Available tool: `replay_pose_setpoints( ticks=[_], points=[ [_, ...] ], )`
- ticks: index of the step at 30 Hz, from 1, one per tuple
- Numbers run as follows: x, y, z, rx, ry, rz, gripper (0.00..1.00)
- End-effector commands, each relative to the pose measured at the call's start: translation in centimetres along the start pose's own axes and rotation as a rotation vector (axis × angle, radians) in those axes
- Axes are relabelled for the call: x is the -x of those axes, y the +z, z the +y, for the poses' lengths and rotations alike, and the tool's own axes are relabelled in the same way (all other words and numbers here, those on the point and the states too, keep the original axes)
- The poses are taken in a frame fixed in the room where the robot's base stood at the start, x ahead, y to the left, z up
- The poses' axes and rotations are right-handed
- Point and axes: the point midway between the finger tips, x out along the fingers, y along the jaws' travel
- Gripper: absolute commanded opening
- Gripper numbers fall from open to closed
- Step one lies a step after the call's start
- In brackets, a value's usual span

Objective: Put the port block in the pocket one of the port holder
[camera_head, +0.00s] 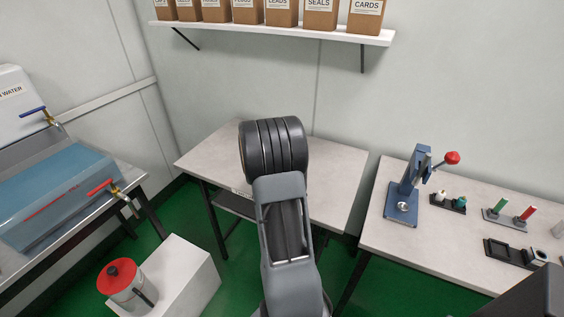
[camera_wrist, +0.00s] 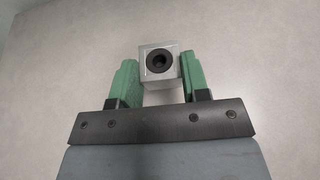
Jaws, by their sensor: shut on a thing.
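In the wrist view my gripper (camera_wrist: 159,82) has green fingers and is shut on the port block (camera_wrist: 160,66), a silver-grey block with a round black port facing the camera. The block sits between the fingertips and sticks out a little past them. In the head view the gripper and this block are hidden behind my arm. The dark port holder (camera_head: 508,254) lies on the right table, near the lower right. A pale block with a dark round opening (camera_head: 540,256) is at its right end. Its pocket labels are too small to read.
The right table (camera_head: 385,235) also bears a blue press with a red knob (camera_head: 409,190), a small rack with bottles (camera_head: 449,201) and a stand with green and red handles (camera_head: 508,218). The middle table (camera_head: 215,160) looks clear where visible. A shelf of boxes (camera_head: 275,30) hangs above.

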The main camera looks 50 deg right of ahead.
Motion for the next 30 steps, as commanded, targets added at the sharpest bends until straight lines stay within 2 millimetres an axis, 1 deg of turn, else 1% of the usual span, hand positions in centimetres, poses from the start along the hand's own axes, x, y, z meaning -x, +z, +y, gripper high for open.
replay_pose_setpoints(
  ticks=[6,12,21,26,27,30],
  points=[
    [-0.9,-0.7,0.5,0.001,0.000,0.000,0.16],
    [-1.8,-3.2,0.4,0.002,0.000,0.000,0.16],
    [-1.9,-3.3,0.4,0.000,0.001,-0.001,0.16],
    [-2.1,-3.8,0.4,0.000,0.000,-0.001,0.16],
    [-2.0,-3.6,0.4,0.000,0.000,0.000,0.45],
    [-2.0,-3.6,0.4,0.001,0.000,0.000,0.55]
  ],
)
